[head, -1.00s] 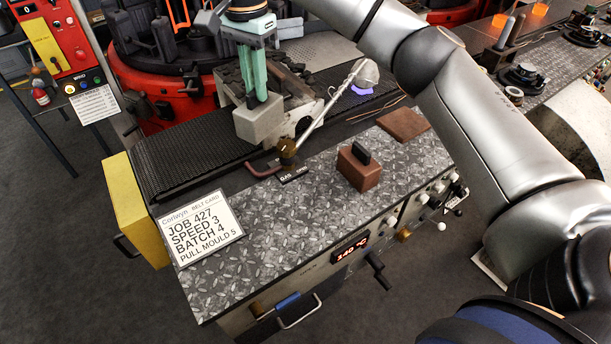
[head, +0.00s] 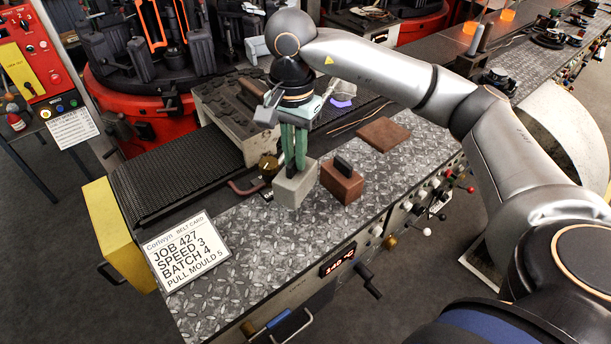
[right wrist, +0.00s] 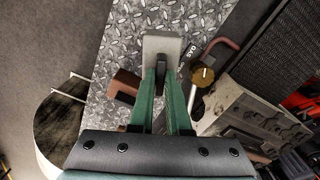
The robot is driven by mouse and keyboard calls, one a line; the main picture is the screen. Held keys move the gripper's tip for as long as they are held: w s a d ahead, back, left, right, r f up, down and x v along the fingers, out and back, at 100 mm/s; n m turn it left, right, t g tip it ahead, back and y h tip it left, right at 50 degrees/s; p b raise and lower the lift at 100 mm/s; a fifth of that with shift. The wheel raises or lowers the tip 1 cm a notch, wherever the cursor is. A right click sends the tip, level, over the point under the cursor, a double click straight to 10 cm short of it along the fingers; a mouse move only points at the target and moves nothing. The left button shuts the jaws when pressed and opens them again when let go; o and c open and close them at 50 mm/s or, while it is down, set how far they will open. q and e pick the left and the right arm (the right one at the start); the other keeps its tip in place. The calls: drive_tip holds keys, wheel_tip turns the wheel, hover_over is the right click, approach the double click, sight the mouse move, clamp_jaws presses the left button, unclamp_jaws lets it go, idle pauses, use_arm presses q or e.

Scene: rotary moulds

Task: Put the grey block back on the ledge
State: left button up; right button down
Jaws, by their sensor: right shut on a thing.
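The grey block (head: 294,187) is gripped by my right gripper (head: 292,166), whose green fingers come straight down onto its top. It is low over the diamond-plate ledge (head: 250,235); I cannot tell whether its underside touches the plate. The right wrist view shows the grey block (right wrist: 162,46) at the tips of the green fingers (right wrist: 162,80), with the ledge (right wrist: 125,35) behind it. The block's underside is hidden. My left gripper is not in view.
A brown block with a dark handle (head: 341,183) stands close to the grey block's right. A flat brown pad (head: 383,134) lies farther right. A job card (head: 188,250) lies at the ledge's left end.

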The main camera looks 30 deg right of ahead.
sight(306, 174)
drive_tip(key=shift+s+d+f, duration=0.4)
drive_tip(key=shift+s+f, duration=0.25)
drive_tip(key=shift+f, duration=0.2)
drive_tip(key=f, duration=0.1)
drive_tip(key=f+p, duration=0.1)
drive_tip(key=f, duration=0.1)
drive_tip(key=shift+s+d, duration=0.15)
drive_tip(key=shift+s, duration=0.2)
drive_tip(key=shift+w+f, duration=0.1)
drive_tip(key=shift+f, duration=0.3)
drive_tip(key=c, duration=0.9)
unclamp_jaws()
drive_tip(key=shift+f, duration=0.1)
wheel_tip(306, 174, up, 12)
drive_tip(key=shift+r+b, duration=0.1)
drive_tip(key=shift+b, duration=0.2)
